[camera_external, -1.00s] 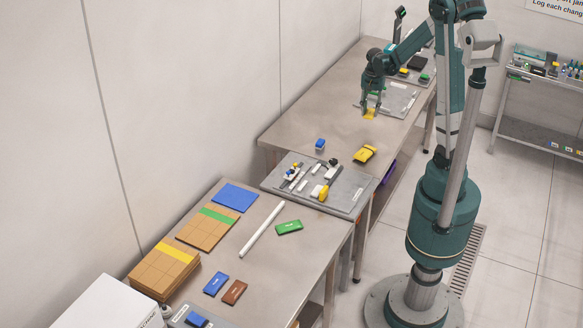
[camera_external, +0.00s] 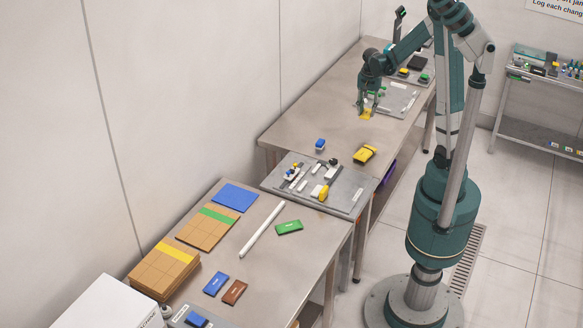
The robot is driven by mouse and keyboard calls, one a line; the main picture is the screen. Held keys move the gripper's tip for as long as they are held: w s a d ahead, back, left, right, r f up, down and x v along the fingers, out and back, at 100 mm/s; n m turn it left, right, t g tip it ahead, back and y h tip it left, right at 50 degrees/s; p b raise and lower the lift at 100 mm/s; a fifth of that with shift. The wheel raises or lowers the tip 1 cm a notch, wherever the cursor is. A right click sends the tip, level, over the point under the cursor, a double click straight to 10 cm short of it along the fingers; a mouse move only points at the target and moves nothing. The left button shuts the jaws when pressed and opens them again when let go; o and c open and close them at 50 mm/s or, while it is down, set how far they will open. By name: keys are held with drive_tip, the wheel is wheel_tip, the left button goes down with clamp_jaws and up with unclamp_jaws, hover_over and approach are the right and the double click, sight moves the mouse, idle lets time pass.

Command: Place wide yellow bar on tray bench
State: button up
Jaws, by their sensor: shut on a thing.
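My gripper (camera_external: 367,109) is at the far part of the back bench, shut on a small yellow piece (camera_external: 366,115), likely the wide yellow bar. The piece is held at the fingertips, beside the left edge of a grey tray (camera_external: 396,101). I cannot tell whether it touches the bench or hangs just above it. Another yellow block (camera_external: 364,154) with a dark mark lies on the same bench (camera_external: 312,123), nearer the camera.
A small blue block (camera_external: 320,144) lies left of the yellow block. A grey tool board (camera_external: 345,193) with several parts bridges toward the front bench. The front bench holds a white rod (camera_external: 262,229), a green block (camera_external: 289,227) and stacked cartons (camera_external: 164,270).

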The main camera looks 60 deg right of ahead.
drive_tip(key=w+a, duration=1)
drive_tip(key=a, duration=0.2)
drive_tip(key=w+a, duration=1)
drive_tip(key=a, duration=0.3)
drive_tip(key=w+a, duration=0.3)
drive_tip(key=a, duration=1.3)
drive_tip(key=w+a, duration=0.3)
drive_tip(key=a, duration=1.4)
drive_tip(key=s+a, duration=0.3)
drive_tip(key=a, duration=0.8)
drive_tip(key=s+a, duration=0.3)
drive_tip(key=a, duration=0.8)
drive_tip(key=s+a, duration=0.3)
drive_tip(key=a, duration=0.8)
drive_tip(key=s+a+f+m, duration=0.1)
drive_tip(key=s+a, duration=2)
drive_tip(key=a, duration=0.4)
drive_tip(key=shift+s+a+f, duration=0.2)
drive_tip(key=shift+a+f, duration=0.05)
drive_tip(key=shift+f, duration=0.1)
